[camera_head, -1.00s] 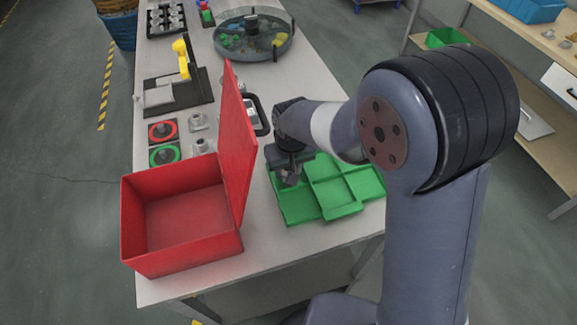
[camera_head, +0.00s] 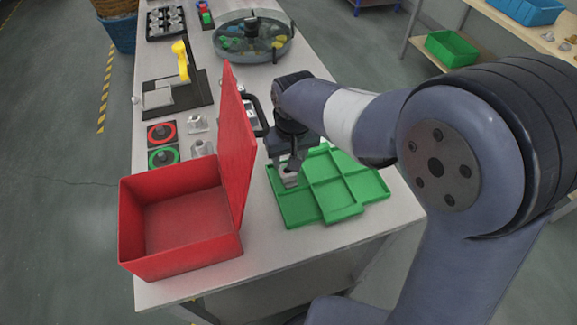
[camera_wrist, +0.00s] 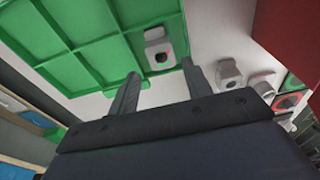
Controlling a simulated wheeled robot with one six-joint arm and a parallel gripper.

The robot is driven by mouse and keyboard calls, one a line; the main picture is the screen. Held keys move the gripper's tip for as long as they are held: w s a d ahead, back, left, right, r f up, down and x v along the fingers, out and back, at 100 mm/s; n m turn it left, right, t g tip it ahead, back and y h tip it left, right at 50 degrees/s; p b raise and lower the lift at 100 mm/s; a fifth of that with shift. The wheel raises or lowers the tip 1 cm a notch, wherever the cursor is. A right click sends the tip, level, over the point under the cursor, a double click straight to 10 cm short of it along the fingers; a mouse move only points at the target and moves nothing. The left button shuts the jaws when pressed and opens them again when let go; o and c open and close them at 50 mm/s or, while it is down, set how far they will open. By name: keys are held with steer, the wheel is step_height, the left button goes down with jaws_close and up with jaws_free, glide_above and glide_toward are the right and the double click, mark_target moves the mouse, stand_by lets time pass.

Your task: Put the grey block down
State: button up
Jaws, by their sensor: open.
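The grey block (camera_wrist: 154,36) has a dark round mark with a red spot on the face seen in the wrist view. It sits in a compartment of the green tray (camera_wrist: 97,47), close to the tray's edge. In the head view the block (camera_head: 289,181) is in the tray's left part, just below my gripper (camera_head: 289,163); the tray (camera_head: 333,196) lies on the table. In the wrist view my gripper (camera_wrist: 160,84) has its two fingers wide apart with nothing between them. The block is beyond the fingertips, apart from them.
A red box (camera_head: 180,232) with its lid (camera_head: 237,150) standing up is close to the left of my gripper. Grey pieces (camera_head: 198,123) stand beside red and green ringed pads. A round tank (camera_head: 252,40) is at the back.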

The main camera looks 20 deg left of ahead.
steer(key=r, duration=0.5)
steer(key=shift+s+d+r, duration=0.15)
steer(key=shift+s+d, duration=0.1)
steer(key=shift+s, duration=0.05)
stand_by(1.0)
